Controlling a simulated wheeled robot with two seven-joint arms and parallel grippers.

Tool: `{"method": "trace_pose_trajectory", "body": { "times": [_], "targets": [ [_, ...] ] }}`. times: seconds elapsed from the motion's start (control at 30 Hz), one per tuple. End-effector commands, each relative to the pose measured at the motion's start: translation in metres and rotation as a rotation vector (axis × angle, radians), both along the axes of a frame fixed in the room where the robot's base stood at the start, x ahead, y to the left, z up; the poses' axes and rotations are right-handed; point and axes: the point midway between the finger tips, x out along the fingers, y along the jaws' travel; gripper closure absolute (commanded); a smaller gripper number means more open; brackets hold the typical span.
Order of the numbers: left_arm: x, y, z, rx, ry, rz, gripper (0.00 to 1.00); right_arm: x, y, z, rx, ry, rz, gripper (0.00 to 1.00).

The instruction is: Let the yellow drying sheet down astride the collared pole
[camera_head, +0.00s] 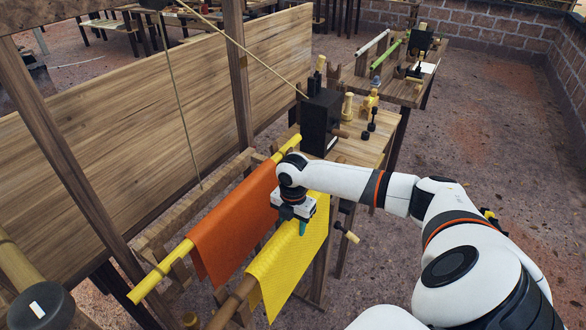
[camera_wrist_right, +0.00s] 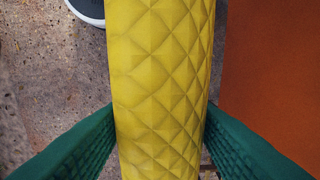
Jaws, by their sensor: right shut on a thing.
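The yellow drying sheet (camera_head: 285,265), with a quilted pattern, hangs folded from my right gripper (camera_head: 303,222). In the right wrist view the yellow sheet (camera_wrist_right: 160,85) runs between the green fingers (camera_wrist_right: 150,150), which are shut on it. A brown pole (camera_head: 232,303) passes behind the sheet's near flap. A short pale end with a dark collar (camera_head: 339,226) shows past the sheet's right edge, apparently on the same pole. The sheet's fold looks higher than the pole; the far flap is hidden, so I cannot tell whether it rests there. My left gripper is not in view.
An orange sheet (camera_head: 230,230) hangs over a yellow pole (camera_head: 160,272) close beside, on the left. A wooden table (camera_head: 360,150) with a black box (camera_head: 321,122) and small pegs stands behind. A wooden panel (camera_head: 120,130) borders the left. Open floor lies right.

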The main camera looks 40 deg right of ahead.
Motion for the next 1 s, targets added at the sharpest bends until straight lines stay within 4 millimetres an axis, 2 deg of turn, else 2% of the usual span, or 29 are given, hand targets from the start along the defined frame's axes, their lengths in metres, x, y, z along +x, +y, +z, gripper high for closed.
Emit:
{"method": "trace_pose_trajectory", "body": {
  "times": [0.87, 0.9, 1.0],
  "targets": [
    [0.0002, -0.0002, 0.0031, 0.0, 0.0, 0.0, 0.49, 0.0001, 0.0, -0.0059, 0.0, 0.0, 0.0, 0.82],
    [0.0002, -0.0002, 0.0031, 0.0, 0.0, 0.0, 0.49, 0.0001, 0.0001, -0.0059, 0.0, 0.0, 0.0, 0.49],
    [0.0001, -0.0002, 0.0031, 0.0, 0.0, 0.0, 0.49, -0.0001, 0.0002, -0.0061, 0.0, 0.0, 0.0, 0.33]
  ]
}}
